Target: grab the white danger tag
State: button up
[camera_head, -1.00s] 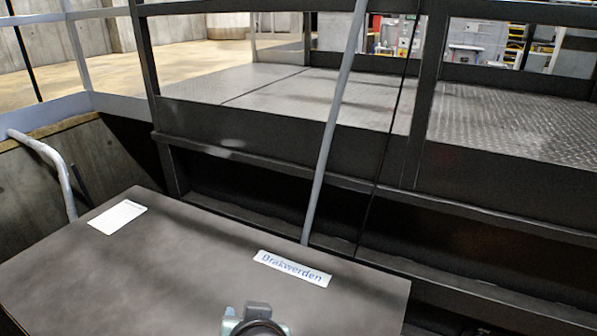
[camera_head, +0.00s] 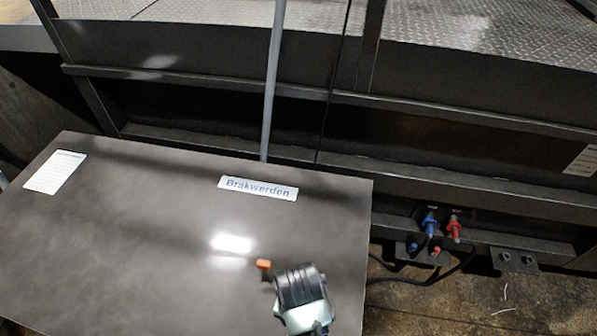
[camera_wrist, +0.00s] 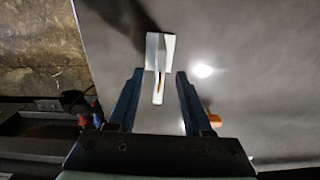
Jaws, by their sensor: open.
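The white danger tag (camera_wrist: 161,52), as I take it, is a pale piece with a broad upper part and a narrow lower strip with a small yellowish mark. In the wrist view it lies in line with the gap between my gripper's fingers (camera_wrist: 160,74), against the grey surface. My gripper is open, one dark finger on either side of the narrow strip. I cannot tell how far the tips are from it in depth. In the head view my gripper (camera_head: 300,287) is over the right part of the dark cabinet (camera_head: 130,240), and I cannot make out the tag there.
A small orange part (camera_head: 263,264) is beside my gripper. Blue and red connectors (camera_head: 442,226) with black cables are to the right.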

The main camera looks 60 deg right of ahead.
jog(key=shift+s+a+f+p, duration=0.1)
jog(key=shift+f+p, duration=0.45)
jog(key=shift+f, duration=1.9)
grip_shut()
